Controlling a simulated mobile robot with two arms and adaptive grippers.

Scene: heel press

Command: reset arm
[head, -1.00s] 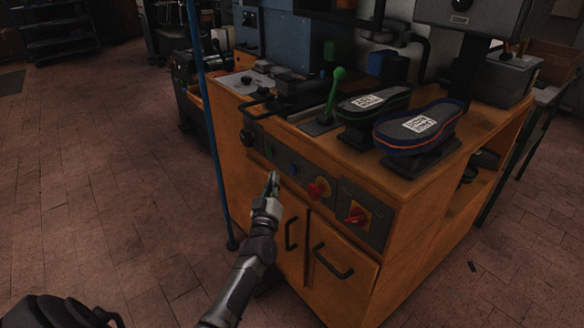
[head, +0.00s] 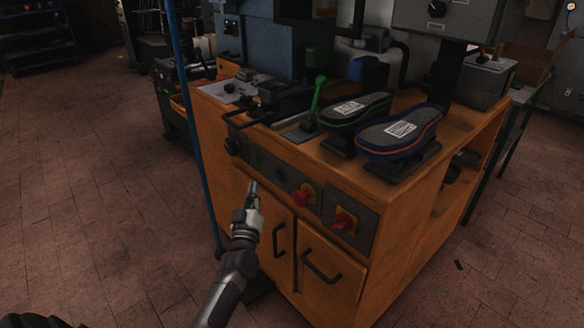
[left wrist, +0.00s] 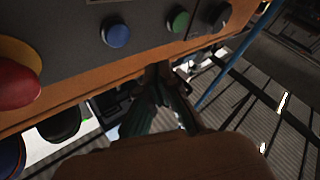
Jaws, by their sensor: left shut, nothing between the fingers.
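My left gripper (head: 253,194) is shut and empty, in front of the orange cabinet's upper front, below the control panel. In the left wrist view its closed fingers (left wrist: 160,95) show at the middle, close to the cabinet face. The panel carries a blue button (left wrist: 117,36), a green button (left wrist: 179,20) and a red mushroom knob (left wrist: 18,82). In the head view the red knob (head: 300,198) and a red rotary switch (head: 345,219) sit right of the gripper. A green-handled lever (head: 316,101) stands on the cabinet top. My right gripper is not in view.
The orange cabinet (head: 400,235) fills the middle and has black door handles (head: 320,268). Two shoe-sole forms (head: 400,130) sit on top. A blue pole (head: 190,130) stands at its left. The tiled floor (head: 80,200) on the left is clear.

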